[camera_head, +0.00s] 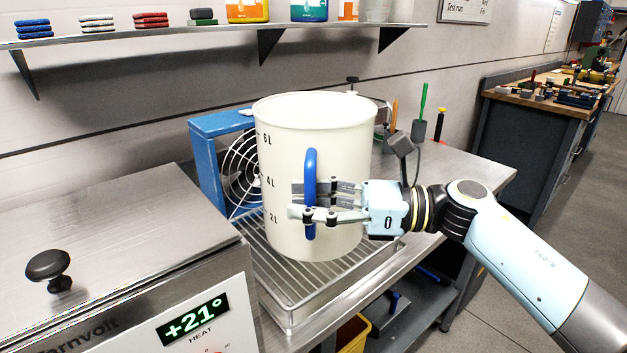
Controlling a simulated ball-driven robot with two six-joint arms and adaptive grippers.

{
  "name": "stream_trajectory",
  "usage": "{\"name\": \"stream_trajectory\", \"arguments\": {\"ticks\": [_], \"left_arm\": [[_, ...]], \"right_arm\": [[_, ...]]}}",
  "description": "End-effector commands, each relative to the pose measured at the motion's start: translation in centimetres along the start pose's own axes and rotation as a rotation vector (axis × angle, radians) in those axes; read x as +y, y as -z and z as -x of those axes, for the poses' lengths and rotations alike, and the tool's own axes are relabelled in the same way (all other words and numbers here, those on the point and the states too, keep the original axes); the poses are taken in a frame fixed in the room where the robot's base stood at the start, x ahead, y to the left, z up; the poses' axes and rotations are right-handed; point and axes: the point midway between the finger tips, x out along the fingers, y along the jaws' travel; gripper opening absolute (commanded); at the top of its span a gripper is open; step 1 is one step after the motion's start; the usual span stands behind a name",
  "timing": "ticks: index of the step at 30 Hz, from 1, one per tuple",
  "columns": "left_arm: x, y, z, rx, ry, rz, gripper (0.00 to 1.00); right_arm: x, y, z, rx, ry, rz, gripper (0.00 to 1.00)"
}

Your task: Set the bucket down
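The bucket (350,130) is white and upright, with litre marks and a blue vertical handle (311,165) facing me. It is at the middle of the view, over a wire rack in a shallow metal tray (292,313). My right gripper (308,202) comes in from the right and is shut on the blue handle. The bucket hides part of the rack, and I cannot tell whether its base touches the wires or hangs just above them. My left gripper is not in view.
A blue fan (215,142) stands behind the bucket. A steel heater box (130,245) reading +21° is at the front left. The steel bench (465,172) has free room at the right, with a green-handled brush in a holder (419,128) behind. A shelf (215,38) runs above.

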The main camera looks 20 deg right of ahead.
Motion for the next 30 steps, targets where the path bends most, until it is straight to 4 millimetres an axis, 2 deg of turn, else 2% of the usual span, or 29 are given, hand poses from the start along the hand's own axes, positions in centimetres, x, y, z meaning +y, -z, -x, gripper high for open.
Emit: {"name": "stream_trajectory", "arguments": {"ticks": [5, 12, 30], "left_arm": [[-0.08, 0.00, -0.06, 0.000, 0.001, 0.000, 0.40], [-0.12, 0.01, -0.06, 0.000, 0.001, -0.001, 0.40], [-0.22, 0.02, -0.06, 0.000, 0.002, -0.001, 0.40]], "right_arm": [[0.00, 0.13, 0.00, 0.001, 0.000, 0.000, 0.27], [0.01, 0.12, 0.02, 0.001, 0.000, -0.001, 0.00], [-0.01, 0.01, 0.01, -0.001, 0.000, 0.001, 0.00]]}}
